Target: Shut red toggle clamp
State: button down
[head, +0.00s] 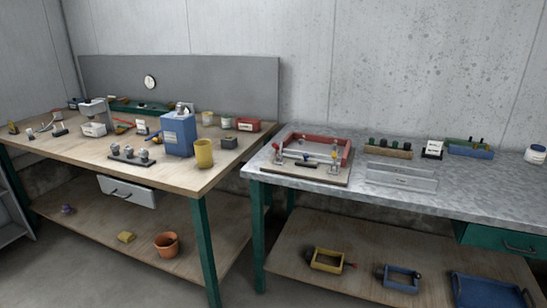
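A wooden fixture board (305,176) lies at the left end of the grey metal-topped bench, with a red angled rail (325,139) along its back and right side. Small upright metal clamp-like parts stand near its left and right ends, with a pale bar between them and a dark block in front. My gripper is not in view.
The wooden bench at left holds a blue box (178,135), a yellow cup (204,153) and a row of metal knobs (132,155). Right of the board are a clear flat plate (400,176), a wooden rack (389,151) and a blue tray (470,151). The right bench's front is mostly clear.

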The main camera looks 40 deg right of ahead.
aim_at(275, 145)
jog(key=z, duration=0.05)
jog(key=i, duration=0.95)
jog(key=u, duration=0.1)
